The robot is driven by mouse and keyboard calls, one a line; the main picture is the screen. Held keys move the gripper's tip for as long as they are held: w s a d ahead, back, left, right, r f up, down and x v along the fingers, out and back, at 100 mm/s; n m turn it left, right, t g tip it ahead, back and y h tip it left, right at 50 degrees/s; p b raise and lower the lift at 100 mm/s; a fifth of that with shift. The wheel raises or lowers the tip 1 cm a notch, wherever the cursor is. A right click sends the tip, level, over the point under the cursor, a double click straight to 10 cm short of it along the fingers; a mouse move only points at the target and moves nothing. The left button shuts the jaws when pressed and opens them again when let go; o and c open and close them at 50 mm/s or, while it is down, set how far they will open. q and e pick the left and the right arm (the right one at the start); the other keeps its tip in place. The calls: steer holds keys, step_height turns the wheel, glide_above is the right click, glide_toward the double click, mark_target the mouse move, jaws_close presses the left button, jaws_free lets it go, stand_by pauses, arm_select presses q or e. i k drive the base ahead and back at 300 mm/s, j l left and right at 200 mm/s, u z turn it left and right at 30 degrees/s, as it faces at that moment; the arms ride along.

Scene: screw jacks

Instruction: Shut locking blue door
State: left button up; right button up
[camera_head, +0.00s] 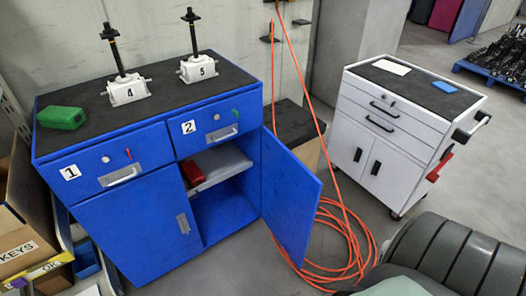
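The blue cabinet (131,237) stands on the left. Its right door (292,200) hangs open, swung out to the right and toward the front, so the compartment (222,206) behind it shows. Inside is a grey shelf (221,164) with a red object (193,173) at its left. The left door (140,240) is closed, with a metal handle (183,223) near its right edge. Drawers labelled 1 (70,172) and 2 (188,127) above are shut. No handle shows on the visible face of the open door. Neither of my grippers is in view.
Two white screw jacks (127,90) (198,67) and a green case (61,117) stand on the cabinet top. An orange hose (352,238) lies coiled on the floor beside the open door. A white tool cart (390,136) stands to the right. Boxes (22,249) are at lower left.

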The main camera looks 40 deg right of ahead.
mark_target(291, 192)
steer(key=l, duration=0.5)
steer(key=k+l+u, duration=0.1)
steer(key=l, duration=0.4)
steer(key=k+l, duration=0.1)
steer(key=l, duration=0.4)
steer(key=k+l+u, duration=0.1)
steer(key=l, duration=0.4)
steer(key=k+l, duration=0.1)
steer(key=l, duration=0.4)
steer(key=k+l+u, duration=0.1)
steer(key=l, duration=0.4)
steer(key=k+l, duration=0.1)
steer(key=l, duration=0.4)
steer(key=k+l+u, duration=0.1)
steer(key=l, duration=0.35)
